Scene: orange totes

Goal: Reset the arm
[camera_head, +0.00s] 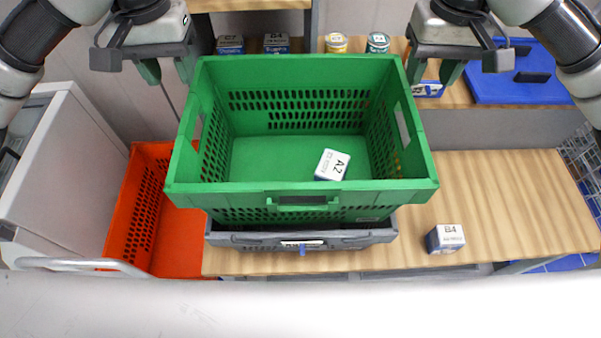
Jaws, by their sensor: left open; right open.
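My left gripper (167,72) hangs at the upper left, its dark green fingers pointing down, open and empty, just outside the far left corner of the green crate. My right gripper (432,72) hangs at the upper right, open and empty, beside the far right corner of the crate. Both arms come in from the top corners. The green crate (300,190) stands upright in the middle, on top of a grey crate (302,238). A white and blue box marked A2 (332,164) lies inside the green crate near its front wall.
An orange-red tote (180,240) stands to the left, beside a white cabinet (60,170). A box marked B4 (445,238) sits on the wooden table (510,200), which is mostly clear at right. Boxes and cans (336,42) stand on a shelf behind. A blue lid (520,72) lies at upper right.

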